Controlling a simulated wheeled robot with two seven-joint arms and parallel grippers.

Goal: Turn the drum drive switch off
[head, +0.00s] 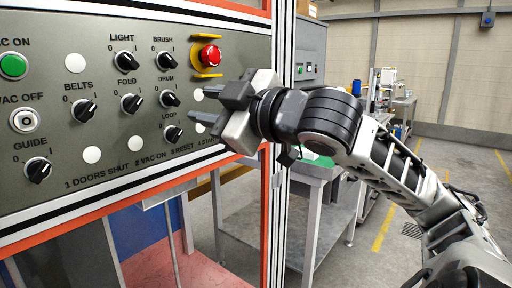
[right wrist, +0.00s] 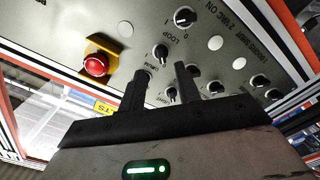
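The drum switch (head: 167,98) is a black rotary knob under the DRUM label on the grey panel, with 0 at its left and 1 at its right. My left gripper is not in view.
The loop switch (head: 173,133) is below the drum switch, the brush switch (head: 166,60) above and the fold switch (head: 131,103) to its left. A red stop button (head: 209,54) with yellow guards sits above my gripper. A striped frame post (head: 279,150) stands right of the panel.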

